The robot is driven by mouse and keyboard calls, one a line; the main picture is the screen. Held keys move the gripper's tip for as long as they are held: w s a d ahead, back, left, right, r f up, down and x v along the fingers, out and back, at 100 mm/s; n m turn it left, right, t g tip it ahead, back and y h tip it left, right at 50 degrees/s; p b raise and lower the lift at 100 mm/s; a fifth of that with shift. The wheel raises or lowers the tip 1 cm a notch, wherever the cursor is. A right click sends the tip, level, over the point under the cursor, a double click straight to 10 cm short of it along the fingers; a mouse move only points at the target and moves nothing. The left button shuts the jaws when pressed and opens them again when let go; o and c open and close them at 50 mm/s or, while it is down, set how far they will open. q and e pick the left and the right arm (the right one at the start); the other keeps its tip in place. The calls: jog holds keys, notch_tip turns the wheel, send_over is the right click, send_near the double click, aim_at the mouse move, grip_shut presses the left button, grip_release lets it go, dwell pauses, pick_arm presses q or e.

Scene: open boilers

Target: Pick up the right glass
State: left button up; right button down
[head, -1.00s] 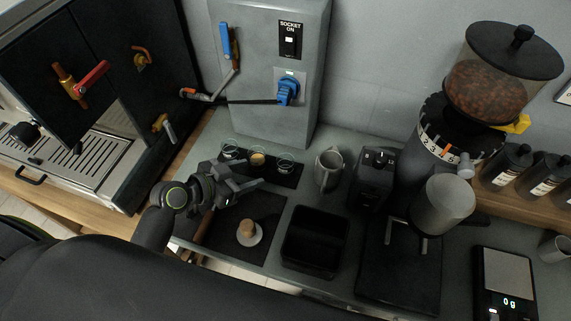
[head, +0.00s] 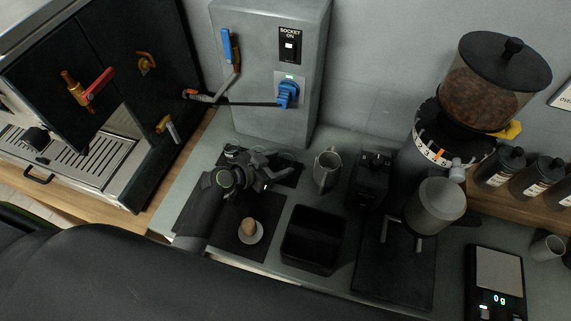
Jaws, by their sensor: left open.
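The right glass (head: 288,157) is a small clear glass at the right end of a dark mat (head: 294,180) at the back of the counter. My left gripper (head: 279,172) is open over the front of this mat, with its fingers close to the right glass. I cannot tell whether they touch it or are around it. The gripper covers most of the middle glass and part of the left glass (head: 232,149). My right gripper is not in view.
A metal pitcher (head: 327,170) stands just right of the mat. A black open bin (head: 312,240) and a tamper (head: 248,228) on a white round base are nearer. A grey socket box (head: 265,75) rises behind. The grinder (head: 440,150) stands to the right.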

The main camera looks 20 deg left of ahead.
pick_arm(q)
jog(key=shift+w+d+f, duration=0.2)
jog(key=shift+w+d, duration=0.05)
jog(key=shift+w, duration=0.05)
jog(key=shift+c, duration=0.4)
jog(key=c, duration=0.7)
jog(key=shift+r, duration=0.1)
